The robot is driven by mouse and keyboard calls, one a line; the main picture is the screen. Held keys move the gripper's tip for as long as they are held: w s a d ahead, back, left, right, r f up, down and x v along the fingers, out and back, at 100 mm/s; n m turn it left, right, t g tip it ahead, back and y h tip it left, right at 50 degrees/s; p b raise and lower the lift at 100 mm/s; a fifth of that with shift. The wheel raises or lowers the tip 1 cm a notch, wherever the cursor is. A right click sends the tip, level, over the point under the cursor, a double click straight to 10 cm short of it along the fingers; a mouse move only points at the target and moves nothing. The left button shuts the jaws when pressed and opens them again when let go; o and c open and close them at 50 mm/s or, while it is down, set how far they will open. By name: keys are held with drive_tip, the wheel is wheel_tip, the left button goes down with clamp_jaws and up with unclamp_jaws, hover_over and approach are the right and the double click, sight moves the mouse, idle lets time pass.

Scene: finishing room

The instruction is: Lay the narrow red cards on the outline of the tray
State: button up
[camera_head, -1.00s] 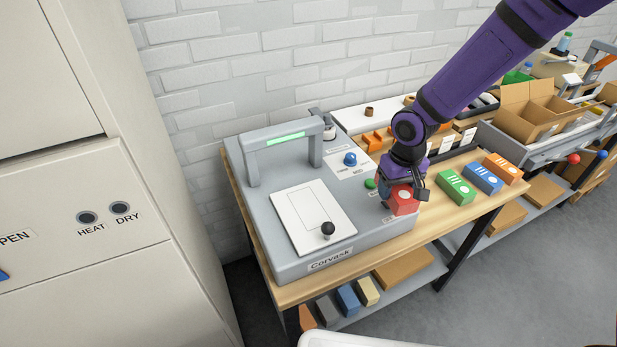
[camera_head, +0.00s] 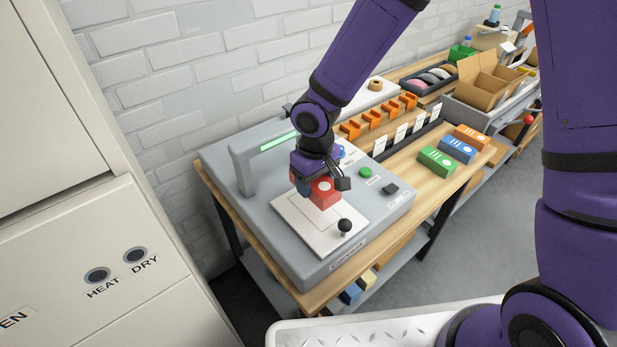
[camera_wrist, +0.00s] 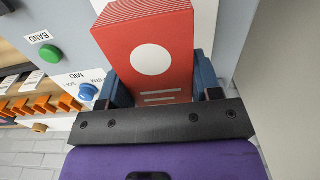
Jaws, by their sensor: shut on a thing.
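The red cards (camera_head: 325,193) form a red block with a white dot and white stripes. In the wrist view the red cards (camera_wrist: 150,55) sit between the blue fingers of my gripper (camera_wrist: 160,85), with layered edges on the far side. My gripper (camera_head: 317,186) is shut on them, over the far right part of the white tray (camera_head: 296,227) in the head view. The tray lies on the grey machine (camera_head: 280,248) and bears a thin dark outline, partly hidden by the cards. I cannot tell whether the cards touch the tray.
A black knob (camera_head: 345,225) stands at the tray's near right corner. A grey arch (camera_head: 245,170) with a green light stands behind the tray. Green (camera_head: 437,160), blue (camera_head: 457,148) and orange (camera_head: 472,135) blocks lie on the wooden bench to the right.

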sight(314, 207)
drive_tip(key=shift+f, duration=3.05)
drive_tip(key=o, duration=1.3)
drive_tip(key=shift+o, duration=0.2)
drive_tip(key=shift+r, duration=0.15)
drive_tip(key=shift+r, duration=0.9)
drive_tip(key=shift+r, duration=0.15)
drive_tip(key=shift+r, duration=2.85)
